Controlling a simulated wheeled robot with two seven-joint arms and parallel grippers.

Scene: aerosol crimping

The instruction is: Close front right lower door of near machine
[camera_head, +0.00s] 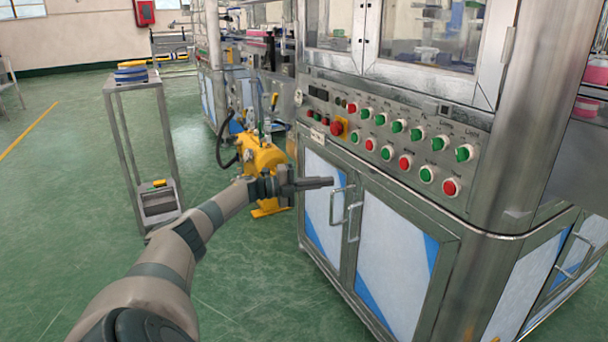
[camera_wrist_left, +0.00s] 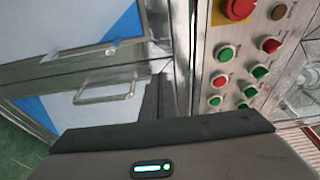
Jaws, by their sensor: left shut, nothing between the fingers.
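The near machine's front right lower door (camera_head: 395,255) is a pale panel with blue corners in a steel frame. Its upright bar handle (camera_head: 354,220) is by its left edge. The door looks flush or nearly flush with the front; I cannot tell if a small gap remains. My left gripper (camera_head: 330,182) is shut and empty, pointing right near the top of the doors, above the handles. In the left wrist view, the right door's handle (camera_wrist_left: 105,91) shows beyond the dark gripper body; the fingertips are hidden there. My right gripper is out of view.
The front left lower door (camera_head: 322,200) is beside it. A control panel (camera_head: 385,135) with red and green buttons is above the doors. A yellow device (camera_head: 262,157) stands behind my arm, and a steel cart (camera_head: 140,130) at left. Green floor before the machine is clear.

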